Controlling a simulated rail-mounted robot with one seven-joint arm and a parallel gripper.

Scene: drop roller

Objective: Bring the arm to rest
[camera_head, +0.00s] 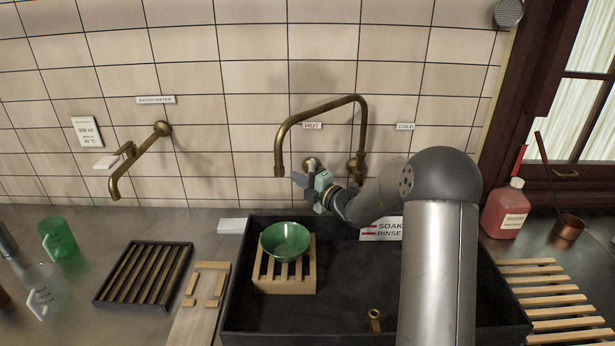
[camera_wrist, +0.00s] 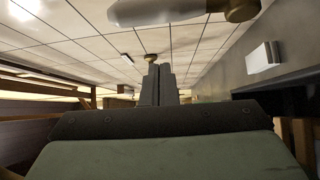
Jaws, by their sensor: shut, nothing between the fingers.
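My gripper (camera_head: 300,180) is at the end of my arm in the head view, raised above the back of the dark sink, close to the brass tap. It points to the left. In the wrist view its fingers (camera_wrist: 158,85) are together with nothing between them. The wrist view looks along the tiled wall, which appears tilted. My arm comes in from the right and hides part of the sink and of its sign.
A green bowl (camera_head: 285,241) sits on a wooden rack (camera_head: 286,281) in the sink (camera_head: 345,300). A brass tap (camera_head: 283,140) arches beside my gripper. A red bottle (camera_head: 504,212) and slatted rack (camera_head: 548,290) stand right; a dark slatted tray (camera_head: 143,274) and green jug (camera_head: 58,240) left.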

